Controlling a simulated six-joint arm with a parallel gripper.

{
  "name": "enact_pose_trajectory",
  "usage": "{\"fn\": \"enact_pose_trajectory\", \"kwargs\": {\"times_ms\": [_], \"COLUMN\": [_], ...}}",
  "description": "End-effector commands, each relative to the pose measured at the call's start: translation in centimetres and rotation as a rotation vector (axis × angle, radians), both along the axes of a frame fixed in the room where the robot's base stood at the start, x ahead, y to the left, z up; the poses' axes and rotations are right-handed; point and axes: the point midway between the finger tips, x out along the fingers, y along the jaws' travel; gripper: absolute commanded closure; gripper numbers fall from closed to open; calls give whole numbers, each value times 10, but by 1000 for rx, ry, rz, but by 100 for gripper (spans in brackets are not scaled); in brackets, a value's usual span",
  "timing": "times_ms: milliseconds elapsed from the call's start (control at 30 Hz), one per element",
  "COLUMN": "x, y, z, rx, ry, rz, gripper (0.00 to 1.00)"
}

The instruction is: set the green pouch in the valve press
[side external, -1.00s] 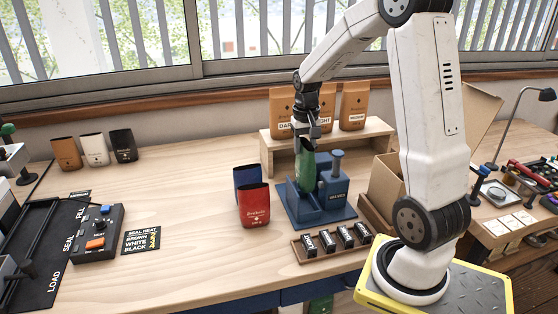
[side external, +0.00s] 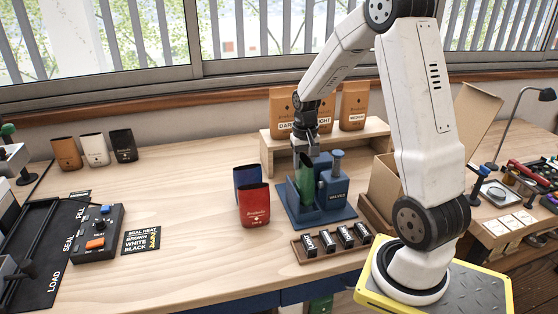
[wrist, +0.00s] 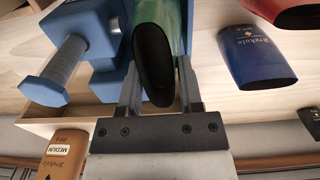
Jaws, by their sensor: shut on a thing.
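The green pouch (side external: 305,178) is upright at the blue valve press (side external: 332,194), on the left side of its body. My gripper (side external: 306,150) points down over the pouch and is shut on its upper part. In the wrist view the pouch (wrist: 158,50) stands between the two fingers of my gripper (wrist: 158,85), its dark open mouth facing the camera. The press (wrist: 95,35) shows beside it there, with its plunger knob. Whether the pouch's bottom rests on the press base is hard to tell.
Red (side external: 254,206) and blue (side external: 246,176) pouches stand just left of the press. A tray (side external: 302,254) of several small black items lies in front. A shelf (side external: 272,149) with brown bags is behind, and an open carton (side external: 388,180) is at the right. The table's middle left is clear.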

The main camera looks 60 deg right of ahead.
Motion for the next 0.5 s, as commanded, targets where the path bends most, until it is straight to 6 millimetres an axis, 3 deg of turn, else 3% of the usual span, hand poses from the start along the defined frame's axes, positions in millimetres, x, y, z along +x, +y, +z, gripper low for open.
{"fn": "enact_pose_trajectory", "kwargs": {"times_ms": [500], "x": [0], "y": [0], "z": [-33], "rx": [1], "ry": [2], "rz": [0], "gripper": [100]}}
